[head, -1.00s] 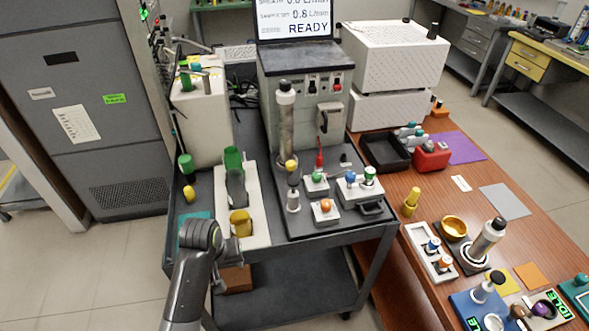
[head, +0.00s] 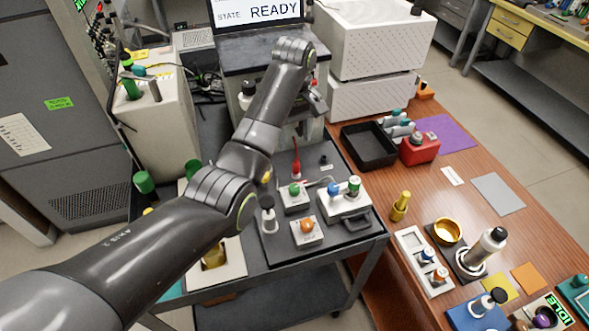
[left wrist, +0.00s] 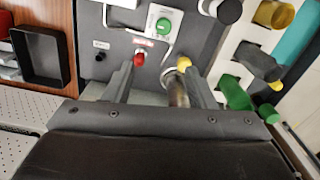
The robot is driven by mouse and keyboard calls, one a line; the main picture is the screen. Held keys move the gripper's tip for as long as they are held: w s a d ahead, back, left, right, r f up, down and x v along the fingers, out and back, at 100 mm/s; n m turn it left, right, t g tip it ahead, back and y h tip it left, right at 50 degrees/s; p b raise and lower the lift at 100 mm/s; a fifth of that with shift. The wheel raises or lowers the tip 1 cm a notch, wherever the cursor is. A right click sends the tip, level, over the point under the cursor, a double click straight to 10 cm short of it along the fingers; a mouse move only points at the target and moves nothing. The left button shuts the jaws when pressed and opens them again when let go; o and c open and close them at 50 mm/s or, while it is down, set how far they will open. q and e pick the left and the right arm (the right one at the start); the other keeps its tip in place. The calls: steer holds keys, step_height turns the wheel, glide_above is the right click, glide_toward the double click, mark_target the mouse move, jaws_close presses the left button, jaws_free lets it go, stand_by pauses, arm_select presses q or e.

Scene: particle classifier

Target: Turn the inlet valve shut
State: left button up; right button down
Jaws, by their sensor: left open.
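A red handle (head: 297,163) stands on the dark cart top, before the grey instrument. It shows as a red knob (left wrist: 139,58) in the left wrist view. A yellow knob (left wrist: 183,63) sits by the foot of a metal column; in the head view it (head: 266,177) peeks out beside my arm. No label shows which of these is the inlet valve. My left gripper (left wrist: 157,72) is open and empty. In the left wrist view both knobs appear between its fingers, beyond them and apparently untouched. My right gripper is not in view.
Before the red handle are a green-button box (head: 293,197), an orange-knob box (head: 306,232) and a black-knobbed piece (head: 267,215). The grey instrument (head: 232,60) stands behind. A black tray (head: 369,147) lies on the wooden table to the right.

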arm_select(q)
steer(key=b, duration=0.4)
glide_above(294, 187)
step_height(294, 187, down, 6)
step_height(294, 187, down, 5)
steer(key=shift+s+r+p, duration=0.1)
steer(key=shift+p, duration=0.6)
step_height(294, 187, down, 4)
steer(key=shift+f, duration=0.85)
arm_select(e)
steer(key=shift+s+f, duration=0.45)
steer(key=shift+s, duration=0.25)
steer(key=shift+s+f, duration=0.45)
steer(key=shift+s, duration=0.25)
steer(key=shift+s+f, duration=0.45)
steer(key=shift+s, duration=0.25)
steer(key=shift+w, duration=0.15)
arm_select(q)
steer(key=c, duration=1)
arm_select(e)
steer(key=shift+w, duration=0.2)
